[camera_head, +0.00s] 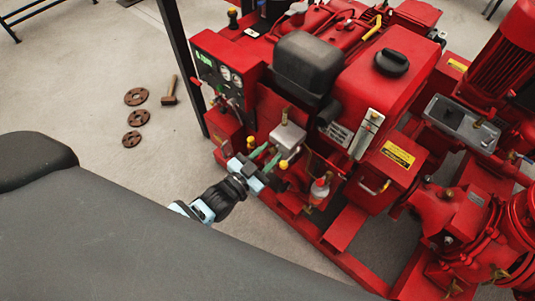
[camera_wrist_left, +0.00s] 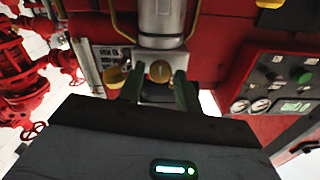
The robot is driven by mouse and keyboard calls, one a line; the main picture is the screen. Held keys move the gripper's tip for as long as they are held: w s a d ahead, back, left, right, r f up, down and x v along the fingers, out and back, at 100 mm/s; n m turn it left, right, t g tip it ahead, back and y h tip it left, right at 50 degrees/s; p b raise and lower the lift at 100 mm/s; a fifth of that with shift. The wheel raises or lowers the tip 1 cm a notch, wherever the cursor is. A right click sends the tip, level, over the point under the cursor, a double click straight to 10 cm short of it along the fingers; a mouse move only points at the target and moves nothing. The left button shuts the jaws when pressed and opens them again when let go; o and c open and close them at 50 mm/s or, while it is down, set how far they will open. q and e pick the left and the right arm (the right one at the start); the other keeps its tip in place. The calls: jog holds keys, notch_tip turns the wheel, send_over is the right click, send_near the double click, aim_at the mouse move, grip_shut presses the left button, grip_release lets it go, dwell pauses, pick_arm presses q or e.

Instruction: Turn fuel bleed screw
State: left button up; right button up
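In the left wrist view a round brass screw head (camera_wrist_left: 160,72), which looks like the fuel bleed screw, sits below a grey metal cylinder (camera_wrist_left: 162,22). My left gripper (camera_wrist_left: 159,88) has its two dark green fingers apart, one on each side of the screw head. A small gap seems to show on both sides, and I cannot see contact. In the head view my left gripper (camera_head: 266,156) reaches the lower front of the red pumpset, beside a grey metal block (camera_head: 288,136). The screw head is hard to make out there. My right gripper is in neither view.
A yellow cap (camera_head: 283,164) is close to the fingers. The gauge panel (camera_head: 220,73) stands to the upper left in the head view. A hammer (camera_head: 170,90) and rusty discs (camera_head: 136,97) lie on the floor.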

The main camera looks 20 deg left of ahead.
pick_arm(q)
jog(key=shift+c, duration=0.4)
jog(key=c, duration=0.6)
